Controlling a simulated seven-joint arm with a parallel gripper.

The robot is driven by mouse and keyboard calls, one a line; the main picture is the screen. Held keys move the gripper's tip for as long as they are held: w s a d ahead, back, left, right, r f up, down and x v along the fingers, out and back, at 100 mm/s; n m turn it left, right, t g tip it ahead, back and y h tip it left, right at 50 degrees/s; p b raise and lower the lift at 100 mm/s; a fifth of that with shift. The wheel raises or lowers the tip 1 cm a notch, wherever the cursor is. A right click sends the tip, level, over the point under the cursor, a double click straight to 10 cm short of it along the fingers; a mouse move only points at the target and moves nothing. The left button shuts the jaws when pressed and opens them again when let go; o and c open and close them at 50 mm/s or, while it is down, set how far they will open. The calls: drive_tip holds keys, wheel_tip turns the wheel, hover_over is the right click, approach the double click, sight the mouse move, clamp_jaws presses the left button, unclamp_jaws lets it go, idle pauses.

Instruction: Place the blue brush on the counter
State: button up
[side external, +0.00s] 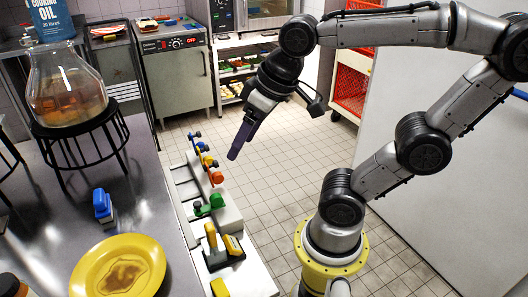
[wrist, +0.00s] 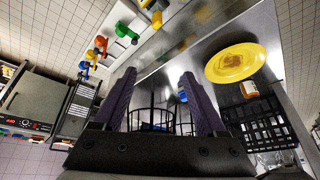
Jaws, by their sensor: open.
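A blue brush (side external: 102,204) with a blue top and a paler lower part stands on the grey metal counter (side external: 50,232), just behind the yellow plate. A small blue shape (wrist: 183,96) beside the right finger in the wrist view looks like it. My gripper (side external: 238,150) is in the air beyond the counter, pointing down, to the right of the brush and well apart from it. In the wrist view its two purple fingers (wrist: 159,75) are spread with nothing held between them.
A dirty yellow plate (side external: 118,268) lies on the counter. A glass jar (side external: 67,95) of brownish liquid sits on a black wire stand (side external: 83,133). A pale ledge along the counter's right side holds blue, orange and green items (side external: 208,205) and a yellow-handled tool (side external: 212,238).

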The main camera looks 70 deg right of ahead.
drive_tip(key=shift+n+t, duration=0.3)
drive_tip(key=shift+n, duration=0.2)
drive_tip(key=s+f, duration=0.3)
drive_tip(key=shift+s+d, duration=0.25)
drive_tip(key=shift+s, duration=0.15)
